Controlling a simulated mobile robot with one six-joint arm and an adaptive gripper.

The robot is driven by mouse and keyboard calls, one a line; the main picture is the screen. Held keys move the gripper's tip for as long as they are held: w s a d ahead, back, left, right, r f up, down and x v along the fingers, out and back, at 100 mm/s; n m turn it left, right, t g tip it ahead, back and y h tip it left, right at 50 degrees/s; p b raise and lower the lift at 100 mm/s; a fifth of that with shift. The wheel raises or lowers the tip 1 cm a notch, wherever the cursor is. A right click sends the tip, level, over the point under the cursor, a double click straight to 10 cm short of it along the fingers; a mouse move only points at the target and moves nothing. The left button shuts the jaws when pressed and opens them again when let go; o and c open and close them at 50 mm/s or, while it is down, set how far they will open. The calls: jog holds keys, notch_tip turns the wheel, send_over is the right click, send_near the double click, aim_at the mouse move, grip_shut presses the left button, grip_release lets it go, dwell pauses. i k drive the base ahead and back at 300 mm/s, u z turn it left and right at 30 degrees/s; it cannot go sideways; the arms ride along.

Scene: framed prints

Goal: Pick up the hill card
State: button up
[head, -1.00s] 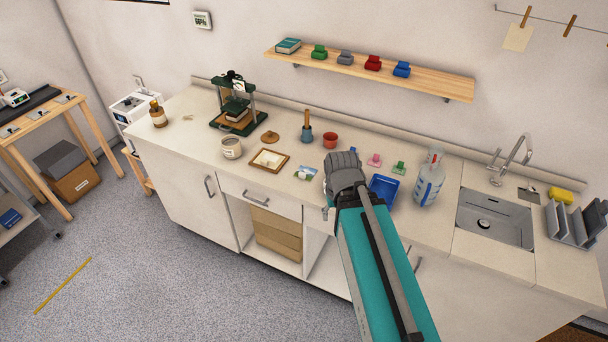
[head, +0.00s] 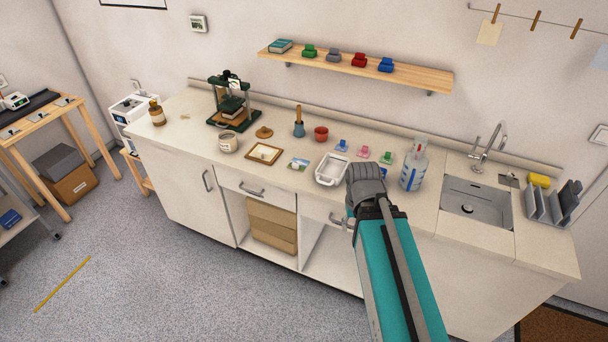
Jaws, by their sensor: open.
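The hill card (head: 298,164) is a small card with a green and pale picture. It lies flat on the counter, between a wooden frame and a white tray. My gripper (head: 365,178) is over the front part of the counter, to the right of the card and clear of it. I see it mostly from behind, so its fingertips are largely hidden. It is open, and nothing shows in it.
The wooden frame (head: 263,153) lies left of the card, the white tray (head: 331,169) right of it. Behind stand a red cup (head: 321,134) and small coloured stamps (head: 363,151).

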aim_at(298, 165)
jog(key=z, duration=0.45)
jog(key=k, duration=0.95)
jog(key=z, duration=0.7)
jog(key=i, duration=1.2)
jog(key=u, duration=0.35)
jog(key=i, duration=0.8)
jog(key=u, duration=0.65)
